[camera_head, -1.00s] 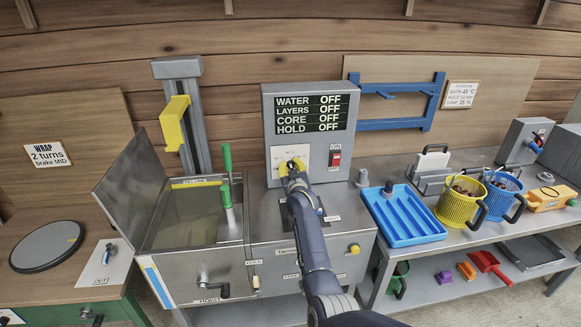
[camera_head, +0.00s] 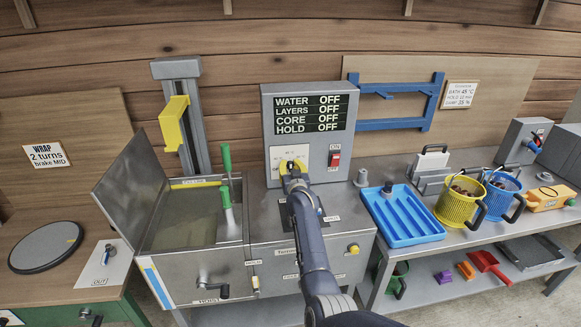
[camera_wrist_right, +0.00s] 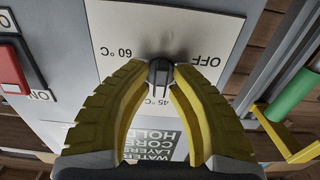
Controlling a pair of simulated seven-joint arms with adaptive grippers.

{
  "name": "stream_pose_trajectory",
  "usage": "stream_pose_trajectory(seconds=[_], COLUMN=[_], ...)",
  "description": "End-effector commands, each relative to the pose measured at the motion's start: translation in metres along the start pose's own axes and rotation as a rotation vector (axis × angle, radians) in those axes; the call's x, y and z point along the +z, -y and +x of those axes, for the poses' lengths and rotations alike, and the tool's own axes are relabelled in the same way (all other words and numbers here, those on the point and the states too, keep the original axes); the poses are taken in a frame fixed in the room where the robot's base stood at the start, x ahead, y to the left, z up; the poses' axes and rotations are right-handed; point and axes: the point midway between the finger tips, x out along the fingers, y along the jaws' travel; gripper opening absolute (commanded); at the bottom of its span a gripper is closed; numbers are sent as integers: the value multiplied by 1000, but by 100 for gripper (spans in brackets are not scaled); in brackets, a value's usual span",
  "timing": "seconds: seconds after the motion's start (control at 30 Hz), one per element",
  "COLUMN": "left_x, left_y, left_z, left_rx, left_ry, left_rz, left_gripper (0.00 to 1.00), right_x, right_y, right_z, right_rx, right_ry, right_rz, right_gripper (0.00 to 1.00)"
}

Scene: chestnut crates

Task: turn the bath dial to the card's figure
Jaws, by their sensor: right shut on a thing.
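The bath dial is a small black knob (camera_wrist_right: 160,72) on a pale plate (camera_wrist_right: 125,45) marked OFF, 45 °C and 60 °C. In the wrist view, the yellow fingertips of my right gripper (camera_wrist_right: 158,82) are shut on the knob, one on each side. In the head view my right gripper (camera_head: 290,166) covers the dial on the grey control box (camera_head: 268,110). Which mark the knob points to cannot be told. The card (camera_head: 460,93) on the back board reads bath 45 °C. My left gripper is not in view.
A display (camera_head: 312,114) on the box reads OFF for water, layers, core and hold. A red switch (camera_head: 334,159) sits right of the dial. An open steel tank (camera_head: 195,262) stands to the left, a blue tray (camera_head: 402,241) to the right.

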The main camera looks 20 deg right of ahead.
Motion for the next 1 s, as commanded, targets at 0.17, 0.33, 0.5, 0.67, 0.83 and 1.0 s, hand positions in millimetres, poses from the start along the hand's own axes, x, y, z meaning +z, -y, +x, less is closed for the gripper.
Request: stream_pose_trajectory(seconds=[0.17,0.33,0.5,0.67,0.83,1.0], left_x=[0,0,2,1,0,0], left_y=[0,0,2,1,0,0], left_z=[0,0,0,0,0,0], left_rx=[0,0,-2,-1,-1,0], left_ry=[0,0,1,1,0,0], left_rz=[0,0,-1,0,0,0], left_gripper=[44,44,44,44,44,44], right_x=[-8,-5,-9,-28,-56,-81], right_y=[1,0,0,0,0,1], right_z=[2,1,1,1,1,1], right_rx=[0,0,0,0,0,-1], right_ry=[-12,-8,-7,-8,-9,-9], right_rz=[1,0,0,1,1,1], right_gripper=[34,34,34,34,34,34])
